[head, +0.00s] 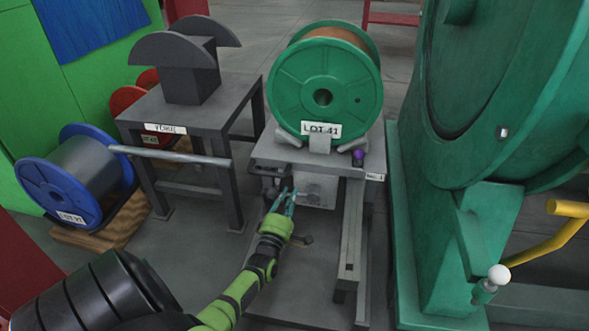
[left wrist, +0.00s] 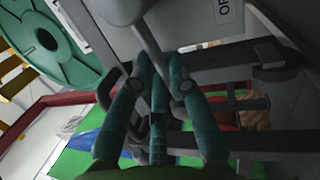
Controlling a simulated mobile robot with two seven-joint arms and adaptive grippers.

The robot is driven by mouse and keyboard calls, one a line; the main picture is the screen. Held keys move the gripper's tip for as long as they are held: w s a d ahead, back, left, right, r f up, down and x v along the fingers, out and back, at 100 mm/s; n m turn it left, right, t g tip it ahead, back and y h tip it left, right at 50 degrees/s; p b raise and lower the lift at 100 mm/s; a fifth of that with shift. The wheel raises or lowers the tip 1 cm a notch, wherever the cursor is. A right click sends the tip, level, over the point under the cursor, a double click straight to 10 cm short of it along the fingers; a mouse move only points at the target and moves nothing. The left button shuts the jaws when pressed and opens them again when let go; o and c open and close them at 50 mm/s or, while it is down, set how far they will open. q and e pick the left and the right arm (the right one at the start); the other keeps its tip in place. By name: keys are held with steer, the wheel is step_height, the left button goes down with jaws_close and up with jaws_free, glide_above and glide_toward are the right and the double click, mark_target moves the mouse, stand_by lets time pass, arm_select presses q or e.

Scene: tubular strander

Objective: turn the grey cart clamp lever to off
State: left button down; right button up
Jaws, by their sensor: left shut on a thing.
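The grey cart (head: 350,182) stands in the middle of the head view and carries a green spool labelled LOT 41 (head: 325,85). A grey panel (head: 318,190) is on the cart's front. My left gripper (head: 283,198) is at this panel, with its teal fingers closed. In the left wrist view the grey clamp lever (left wrist: 142,30) runs down between the fingertips of my left gripper (left wrist: 158,70), which is shut on its end. A label that starts with "OF" (left wrist: 228,8) is to the right of the lever. My right gripper is not in view.
A dark table (head: 175,115) with a curved yoke block stands left of the cart. A blue spool (head: 75,178) lies on a pallet further left.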

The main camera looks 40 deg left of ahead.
arm_select(q)
steer(key=shift+d+f+n+y+b, duration=0.1)
steer(key=shift+f+n+y+b, duration=0.4)
steer(key=shift+n, duration=0.8)
steer(key=c, duration=1.2)
jaws_free()
steer(key=shift+f, duration=0.1)
steer(key=shift+o, duration=0.2)
